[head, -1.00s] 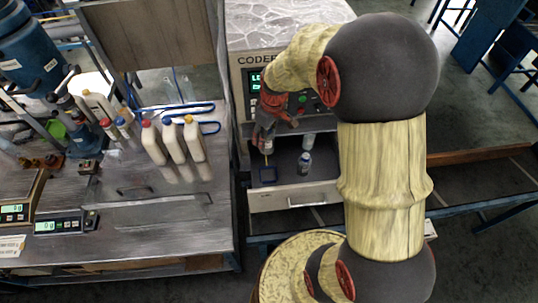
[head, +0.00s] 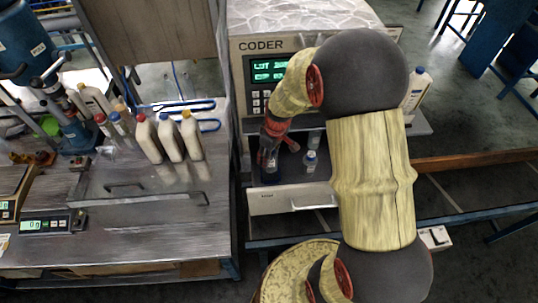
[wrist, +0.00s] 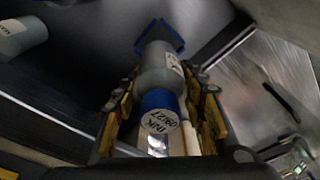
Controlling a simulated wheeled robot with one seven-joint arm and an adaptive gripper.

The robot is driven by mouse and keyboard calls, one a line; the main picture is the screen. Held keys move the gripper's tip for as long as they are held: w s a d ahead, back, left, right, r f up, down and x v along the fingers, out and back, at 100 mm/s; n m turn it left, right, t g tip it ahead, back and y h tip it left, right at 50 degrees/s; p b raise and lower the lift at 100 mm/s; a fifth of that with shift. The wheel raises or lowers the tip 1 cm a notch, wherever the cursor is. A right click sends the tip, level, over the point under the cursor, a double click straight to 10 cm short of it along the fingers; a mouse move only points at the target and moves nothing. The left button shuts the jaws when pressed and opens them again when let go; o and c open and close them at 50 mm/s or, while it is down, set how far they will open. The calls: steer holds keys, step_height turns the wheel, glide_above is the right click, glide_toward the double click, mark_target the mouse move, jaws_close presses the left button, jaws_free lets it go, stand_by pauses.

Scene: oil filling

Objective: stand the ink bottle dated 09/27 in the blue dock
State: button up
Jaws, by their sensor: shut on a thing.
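The ink bottle (wrist: 160,75) is grey with a blue cap, and its cap label reads INK 09/27. My gripper (wrist: 165,112) is shut on it, with yellow-padded fingers on both sides. The blue dock (wrist: 172,37) shows just beyond the bottle's far end in the wrist view; I cannot tell whether the bottle's base is inside it or above it. In the head view my gripper (head: 268,155) is low over the left part of the open drawer (head: 292,199), where the dock is mostly hidden.
A second bottle (head: 310,161) stands right of my gripper in the drawer; a grey bottle also shows in the wrist view (wrist: 20,37). The coder (head: 262,70) is behind. Several white jugs (head: 170,140) stand on the left bench. A white container (head: 416,90) is at right.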

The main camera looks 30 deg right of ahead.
steer(key=shift+f+b, duration=1.9)
steer(key=shift+f, duration=1.1)
steer(key=o, duration=1.4)
steer(key=r, duration=0.4)
steer(key=s+r, duration=0.1)
steer(key=r, duration=0.6)
steer(key=shift+s+d+r, duration=0.35)
steer(key=shift+r, duration=0.05)
